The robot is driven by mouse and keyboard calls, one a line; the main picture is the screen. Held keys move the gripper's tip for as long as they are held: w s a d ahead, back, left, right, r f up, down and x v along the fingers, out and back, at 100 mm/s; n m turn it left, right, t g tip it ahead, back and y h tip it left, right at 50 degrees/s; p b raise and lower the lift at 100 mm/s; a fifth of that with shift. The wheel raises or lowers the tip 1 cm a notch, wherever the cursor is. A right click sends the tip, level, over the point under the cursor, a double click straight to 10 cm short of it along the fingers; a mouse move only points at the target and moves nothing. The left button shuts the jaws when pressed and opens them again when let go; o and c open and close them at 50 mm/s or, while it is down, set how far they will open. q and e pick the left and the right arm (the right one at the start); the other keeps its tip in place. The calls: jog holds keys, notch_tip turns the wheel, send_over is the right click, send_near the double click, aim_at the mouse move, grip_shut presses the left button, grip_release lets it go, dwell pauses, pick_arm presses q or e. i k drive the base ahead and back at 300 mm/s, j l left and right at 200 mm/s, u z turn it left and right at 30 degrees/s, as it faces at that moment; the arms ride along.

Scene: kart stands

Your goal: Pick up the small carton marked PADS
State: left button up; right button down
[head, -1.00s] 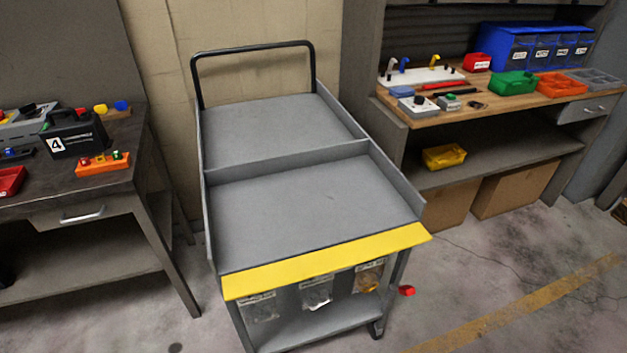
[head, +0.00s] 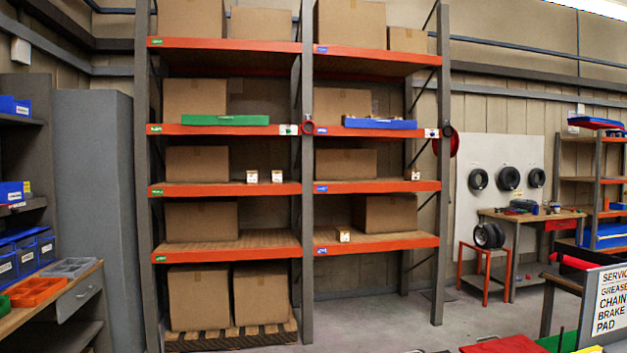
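Small white-and-tan cartons stand on the orange-edged rack in the head view. Two are side by side in the left bay, a left one (head: 252,176) and a right one (head: 277,176). Another small carton (head: 411,174) is on the same level of the right bay, near its right end. A further small carton (head: 343,235) sits one level lower in the right bay, near the front edge. Their markings are too small to read, so I cannot tell which says PADS. Neither of my grippers is in view.
Large brown boxes (head: 198,163) fill much of the rack. A green tray (head: 225,120) and a blue tray (head: 380,123) lie on an upper level. A workbench (head: 60,305) stands at the left. Grey floor (head: 385,315) is open before the right bay.

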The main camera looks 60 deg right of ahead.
aim_at(252, 175)
jog(key=i+l+z, duration=0.25)
jog(key=l+z, duration=0.2)
jog(key=i+l+z, duration=0.25)
jog(key=z, duration=0.15)
jog(key=i+l+z, duration=0.2)
jog(key=i+z, duration=0.25)
jog(key=k, duration=0.1)
